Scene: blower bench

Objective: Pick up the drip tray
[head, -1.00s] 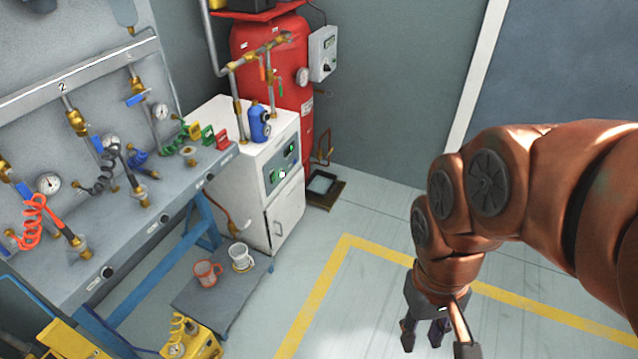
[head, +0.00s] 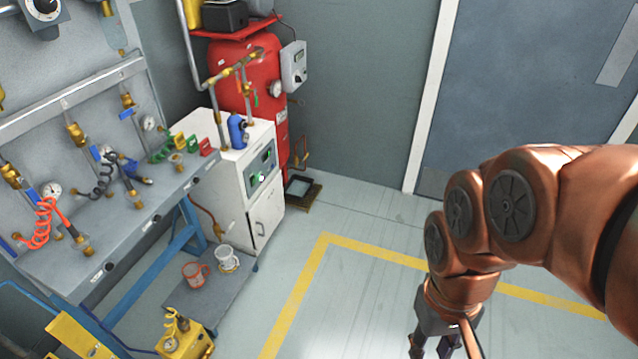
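The likely drip tray (head: 302,192) is a small, square, dark-rimmed tray with a pale inside. It lies on the floor at the foot of the red tank, right of the white cabinet. My gripper (head: 432,347) hangs at the bottom edge of the picture, right of the tray and nearer the camera, well apart from it. Its dark fingers look spread with nothing between them, though the tips are close to or past the picture edge.
The red tank (head: 243,75) and white cabinet (head: 240,185) stand beside the tray. The hose bench (head: 60,265) fills the left. Yellow-lined floor (head: 370,300) is clear.

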